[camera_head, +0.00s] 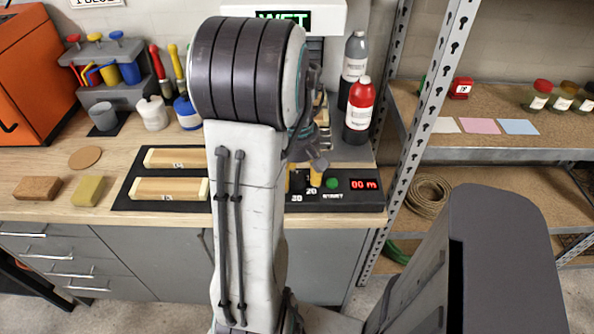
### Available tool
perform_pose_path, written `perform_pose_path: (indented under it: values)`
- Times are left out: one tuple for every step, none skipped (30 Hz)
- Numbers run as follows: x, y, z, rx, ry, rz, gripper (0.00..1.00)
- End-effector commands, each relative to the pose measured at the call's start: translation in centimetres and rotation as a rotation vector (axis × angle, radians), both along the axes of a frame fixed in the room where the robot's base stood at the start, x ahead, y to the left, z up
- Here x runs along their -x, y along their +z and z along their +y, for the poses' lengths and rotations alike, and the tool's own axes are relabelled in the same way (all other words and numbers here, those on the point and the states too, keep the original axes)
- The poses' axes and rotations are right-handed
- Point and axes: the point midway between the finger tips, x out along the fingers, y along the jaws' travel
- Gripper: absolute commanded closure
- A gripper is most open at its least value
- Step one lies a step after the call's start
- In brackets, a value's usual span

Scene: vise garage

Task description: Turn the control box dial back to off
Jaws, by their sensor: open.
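The control box (370,196) is the dark panel at the front right of the workbench. It has a red display (364,184) reading about "00 m", a round green button (332,182) and small white dial markings (311,191). My gripper (304,179) is low over the left part of this panel, mostly hidden behind my own arm. Its yellow-orange fingertips seem to show a little apart, just above the markings. The dial lies around there, but I cannot make it out clearly. Its setting and any contact with the fingers are hidden.
Two wooden blocks (168,189) lie on a dark mat left of my arm. A red bottle (360,110) and a grey bottle (354,62) stand behind the box. A metal shelf post (420,120) rises close on the right. A green "WET" sign (284,17) shows at the back.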

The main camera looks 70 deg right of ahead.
Motion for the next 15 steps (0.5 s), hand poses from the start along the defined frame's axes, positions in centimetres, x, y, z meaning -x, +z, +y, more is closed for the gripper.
perform_pose_path:
  values:
    - [0.0,0.2,0.0,0.002,0.0,0.0,0.4]
    - [0.0,0.4,-0.1,0.003,0.0,-0.001,0.4]
    - [0.0,0.7,-0.1,0.005,0.0,-0.001,0.4]
    - [0.0,1.0,-0.1,0.005,0.0,-0.001,0.4]
    - [0.0,1.3,-0.1,0.006,0.0,-0.001,0.4]
    - [0.0,1.8,-0.2,0.006,0.0,-0.001,0.4]
    - [0.0,2.2,-0.1,0.006,0.0,-0.001,0.4]
    - [0.0,2.7,-0.2,0.007,0.0,-0.001,0.4]
    - [0.0,3.4,-0.1,0.007,0.0,-0.001,0.4]
    - [0.0,4.0,-0.2,0.007,0.0,-0.001,0.4]
    - [0.0,4.5,-0.2,0.007,0.0,-0.001,0.4]
    - [0.0,5.2,-0.2,0.007,0.0,-0.001,0.4]
    - [0.0,5.7,-0.1,0.006,0.0,-0.001,0.4]
    - [0.0,6.2,-0.1,0.007,0.0,-0.001,0.4]
    - [0.0,6.9,-0.2,0.006,0.0,-0.001,0.4]
